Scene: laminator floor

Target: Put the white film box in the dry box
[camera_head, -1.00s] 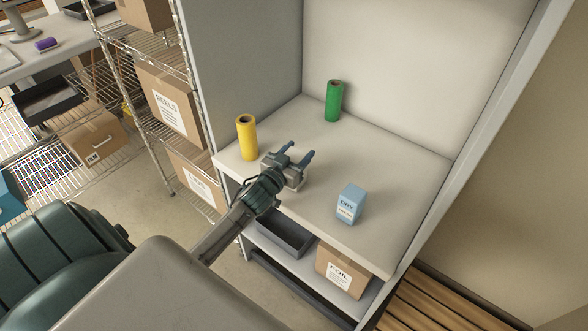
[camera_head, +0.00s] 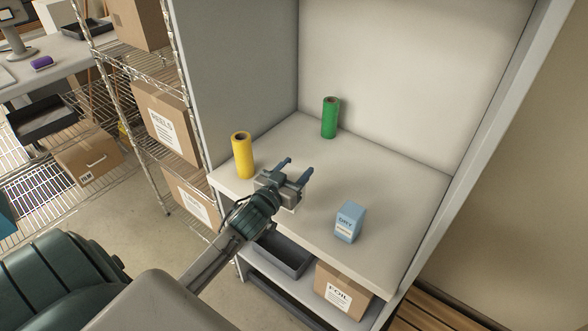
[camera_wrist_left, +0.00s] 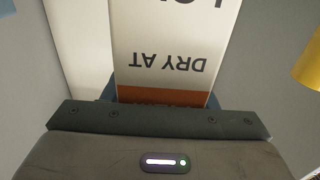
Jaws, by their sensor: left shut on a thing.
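My left gripper (camera_head: 298,167) is above the front of the pale worktop, between the yellow roll and the blue carton. It is shut on the white film box (camera_wrist_left: 180,30), which fills the upper middle of the left wrist view. The box shows a white face with upside-down print reading "DRY AT" and an orange-brown band by the fingers. In the head view the box is hardly distinguishable from the pale worktop. A small blue carton labelled "DRY" (camera_head: 349,222) stands on the worktop to the right; I cannot tell any other dry box. My right gripper is not in view.
A yellow roll (camera_head: 242,157) stands at the worktop's left and a green roll (camera_head: 330,118) at the back. Walls enclose the worktop (camera_head: 375,180). Below are a dark tray (camera_head: 284,256) and a carton labelled FOIL (camera_head: 340,292). A wire rack with cartons (camera_head: 165,120) stands left.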

